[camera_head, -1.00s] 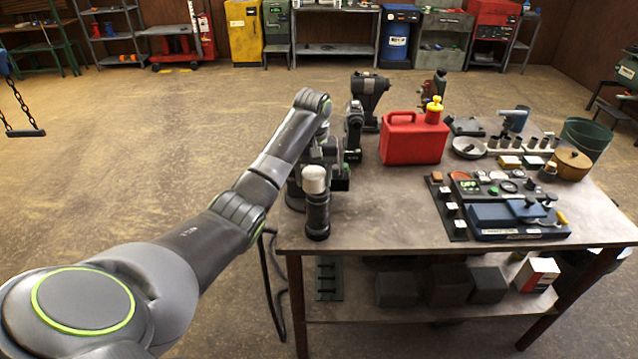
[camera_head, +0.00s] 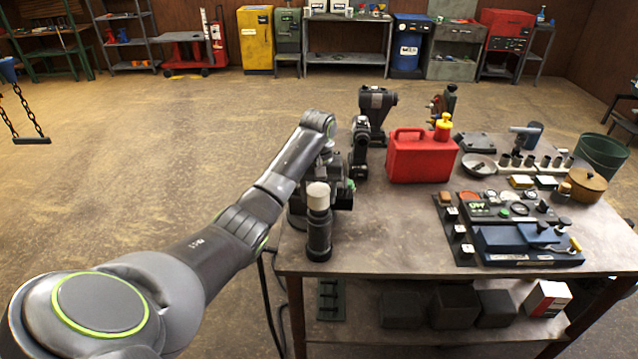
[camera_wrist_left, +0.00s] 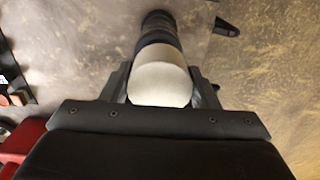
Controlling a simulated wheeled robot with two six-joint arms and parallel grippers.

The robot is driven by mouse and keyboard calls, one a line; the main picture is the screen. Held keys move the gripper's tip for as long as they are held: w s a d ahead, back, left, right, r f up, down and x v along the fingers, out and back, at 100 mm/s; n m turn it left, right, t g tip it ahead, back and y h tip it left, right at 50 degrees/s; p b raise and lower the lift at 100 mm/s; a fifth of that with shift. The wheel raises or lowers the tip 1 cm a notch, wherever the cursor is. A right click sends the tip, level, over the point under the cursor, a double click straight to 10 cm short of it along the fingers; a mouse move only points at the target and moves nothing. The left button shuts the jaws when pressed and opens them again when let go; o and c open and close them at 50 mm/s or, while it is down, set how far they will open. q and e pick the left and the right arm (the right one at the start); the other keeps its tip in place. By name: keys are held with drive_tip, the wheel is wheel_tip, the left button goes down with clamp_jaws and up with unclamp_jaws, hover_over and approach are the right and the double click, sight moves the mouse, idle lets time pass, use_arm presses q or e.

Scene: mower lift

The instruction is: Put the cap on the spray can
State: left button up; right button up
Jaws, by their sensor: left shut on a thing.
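A dark, upright spray can (camera_head: 318,238) stands near the left front edge of the workbench. A pale, rounded cap (camera_head: 318,196) is at its top, in line with it. In the left wrist view the cap (camera_wrist_left: 160,84) sits between the two fingers of my left gripper (camera_wrist_left: 163,76), which is shut on it. The dark can (camera_wrist_left: 158,32) shows just beyond the cap. I cannot tell whether the cap is fully seated or only touching. My right gripper is not in view.
On the workbench (camera_head: 385,240), a red fuel can (camera_head: 420,156) with a yellow spout stands right of the cap. Dark machines (camera_head: 376,112) stand behind. A blue device (camera_head: 525,243), a pan (camera_head: 479,166) and a wooden pot (camera_head: 582,186) lie farther right. The bench's front middle is clear.

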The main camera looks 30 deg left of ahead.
use_arm(q)
drive_tip(key=shift+w+d+f, duration=0.1)
drive_tip(key=shift+w+f, duration=0.05)
drive_tip(key=shift+f, duration=0.65)
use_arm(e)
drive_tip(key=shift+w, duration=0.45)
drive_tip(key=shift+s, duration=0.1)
use_arm(q)
drive_tip(key=shift+f, duration=0.1)
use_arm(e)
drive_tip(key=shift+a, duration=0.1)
use_arm(q)
drive_tip(key=shift+f, duration=0.5)
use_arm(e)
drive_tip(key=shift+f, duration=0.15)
use_arm(q)
drive_tip(key=o, duration=0.7)
drive_tip(key=shift+c, duration=0.2)
